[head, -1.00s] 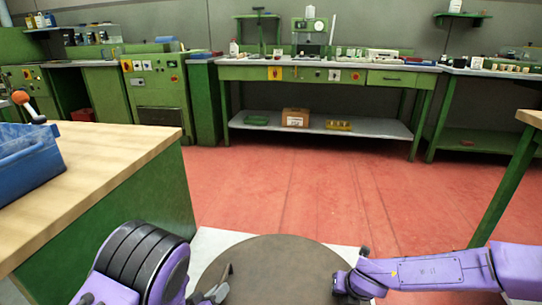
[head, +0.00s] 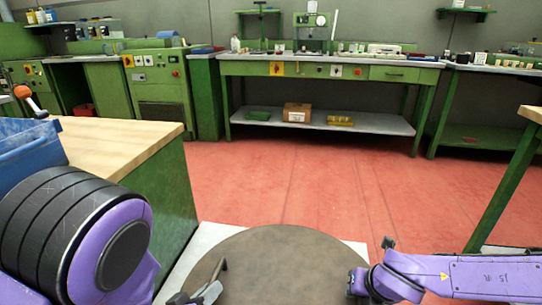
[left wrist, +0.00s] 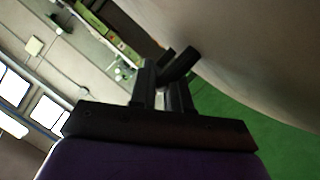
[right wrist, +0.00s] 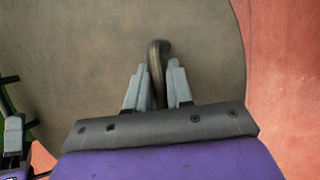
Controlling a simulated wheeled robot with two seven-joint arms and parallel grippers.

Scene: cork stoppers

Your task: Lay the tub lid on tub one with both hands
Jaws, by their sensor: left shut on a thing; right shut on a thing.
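The tub lid (head: 285,262) is a large brown round disc at the bottom middle of the head view. My left gripper (head: 210,287) is shut on a handle at its left side. The left wrist view shows the left fingers (left wrist: 165,82) around a dark handle end, with the lid (left wrist: 250,62) edge-on beside them. My right gripper (head: 362,283) is at the lid's right side. In the right wrist view the right fingers (right wrist: 157,82) are shut on a curved brown handle (right wrist: 158,52). I cannot make out tub one in any view.
A wooden-topped green bench (head: 120,145) with a blue crate (head: 28,150) stands at the left, close to my left arm. A white surface (head: 205,238) shows under the lid. Red floor (head: 300,185) lies open ahead. Another green table (head: 505,180) stands at the right.

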